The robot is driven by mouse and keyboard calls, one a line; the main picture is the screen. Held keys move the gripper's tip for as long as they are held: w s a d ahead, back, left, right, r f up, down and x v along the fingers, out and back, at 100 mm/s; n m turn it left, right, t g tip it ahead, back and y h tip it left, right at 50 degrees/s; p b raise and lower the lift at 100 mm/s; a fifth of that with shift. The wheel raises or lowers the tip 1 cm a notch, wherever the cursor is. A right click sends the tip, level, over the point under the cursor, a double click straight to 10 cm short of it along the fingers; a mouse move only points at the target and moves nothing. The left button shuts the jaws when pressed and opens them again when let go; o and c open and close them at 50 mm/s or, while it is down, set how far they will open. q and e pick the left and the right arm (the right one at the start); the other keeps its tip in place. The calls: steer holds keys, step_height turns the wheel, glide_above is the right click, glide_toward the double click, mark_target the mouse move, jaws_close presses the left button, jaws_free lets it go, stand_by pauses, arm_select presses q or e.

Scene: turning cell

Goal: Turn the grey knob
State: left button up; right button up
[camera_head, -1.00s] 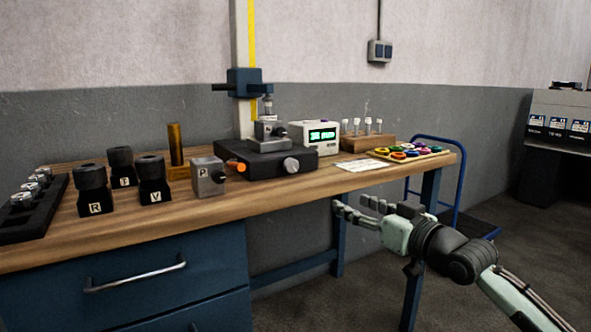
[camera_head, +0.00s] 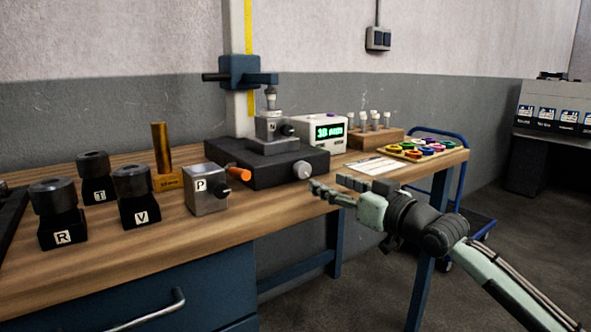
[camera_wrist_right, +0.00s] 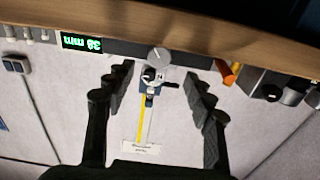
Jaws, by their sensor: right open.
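The grey knob (camera_head: 303,169) is a round dial on the front right of a black base (camera_head: 262,162) that carries a measuring stand. It also shows in the right wrist view (camera_wrist_right: 158,56), beyond and between my fingers. My right gripper (camera_head: 328,190) is open and empty in front of the bench edge, just below and right of the knob in the head view. It appears apart from the knob. In the right wrist view the two fingers (camera_wrist_right: 160,98) are spread wide. My left gripper is not in view.
An orange handle (camera_head: 238,173) sticks out left of the knob, beside a grey P block (camera_head: 206,190). Black blocks marked R, T and V stand further left. A display box (camera_head: 318,132), paper sheet (camera_head: 378,165) and ring tray (camera_head: 440,150) lie right. Open floor is at right.

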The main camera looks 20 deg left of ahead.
mark_target(305, 172)
steer(key=x, duration=0.7)
steer(key=shift+r, duration=0.1)
steer(key=shift+w+a, duration=0.3)
steer(key=shift+a, duration=0.1)
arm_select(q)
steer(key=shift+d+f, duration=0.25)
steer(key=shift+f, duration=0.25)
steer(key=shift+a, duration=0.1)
arm_select(e)
steer(key=shift+c, duration=0.3)
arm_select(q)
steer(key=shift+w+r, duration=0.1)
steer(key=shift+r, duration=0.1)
arm_select(e)
steer(key=c, duration=1.1)
arm_select(q)
steer(key=shift+p, duration=0.3)
